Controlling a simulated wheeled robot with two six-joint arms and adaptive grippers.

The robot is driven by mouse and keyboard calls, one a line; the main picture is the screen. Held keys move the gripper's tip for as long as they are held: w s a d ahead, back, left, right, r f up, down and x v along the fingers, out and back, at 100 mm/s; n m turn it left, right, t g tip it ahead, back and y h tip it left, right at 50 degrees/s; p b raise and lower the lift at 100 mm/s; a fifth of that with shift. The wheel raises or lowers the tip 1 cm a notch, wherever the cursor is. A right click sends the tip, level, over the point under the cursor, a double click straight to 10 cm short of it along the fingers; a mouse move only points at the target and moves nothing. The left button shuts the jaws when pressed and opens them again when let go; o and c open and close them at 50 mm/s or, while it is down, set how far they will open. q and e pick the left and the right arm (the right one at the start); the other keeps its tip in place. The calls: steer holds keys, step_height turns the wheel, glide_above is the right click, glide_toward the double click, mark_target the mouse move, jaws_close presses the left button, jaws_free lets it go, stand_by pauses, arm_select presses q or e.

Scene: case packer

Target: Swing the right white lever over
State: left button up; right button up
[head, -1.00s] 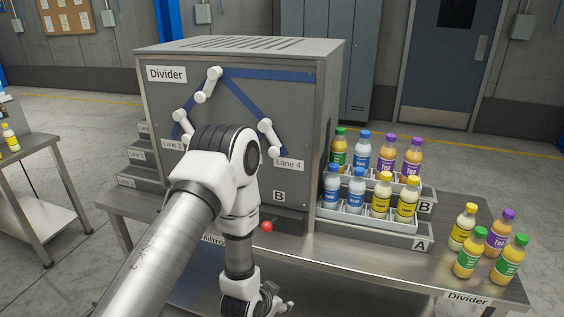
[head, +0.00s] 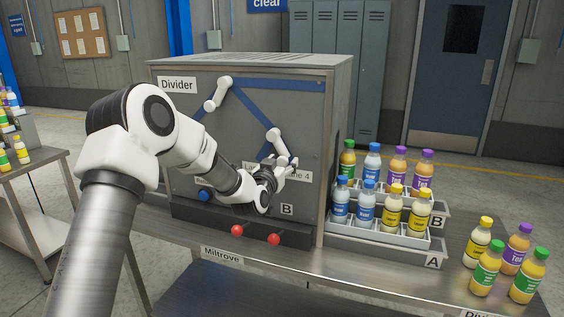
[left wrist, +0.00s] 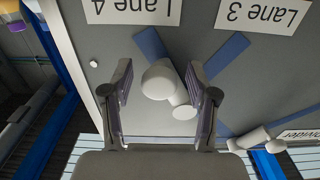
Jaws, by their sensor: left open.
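The right white lever (head: 277,141) is on the grey Divider panel (head: 240,115), above the Lane 4 label. It slants from upper left to lower right, over a blue stripe. My left gripper (head: 288,168) is open at the lever's lower end. In the left wrist view the lever (left wrist: 160,82) shows between the two open fingers (left wrist: 161,95), with a gap visible on the left side; contact on the right cannot be told. The upper white lever (head: 218,93) is clear of the gripper. My right gripper is not in view.
Bottles stand in white trays (head: 385,232) to the right, with several loose bottles (head: 488,268) on the steel table (head: 330,262). The panel's upper right is clear.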

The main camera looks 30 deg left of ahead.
arm_select(q)
jaws_close()
stand_by(0.3)
steer(key=shift+s+a+r+m+p, duration=0.1)
steer(key=shift+s+a+m+p, duration=0.2)
steer(key=shift+a+m+p, duration=1.35)
steer(key=shift+s+a+m+p, duration=0.3)
steer(key=shift+a+m+p, duration=0.35)
steer(key=shift+m, duration=1.75)
steer(key=shift+s+a+r+m+p, duration=0.1)
steer(key=shift+s+a+m+p, duration=0.2)
steer(key=shift+a+m+p, duration=1.05)
steer(key=shift+m+b, duration=0.4)
steer(key=shift+m, duration=0.3)
jaws_free()
steer(key=shift+a+f, duration=0.1)
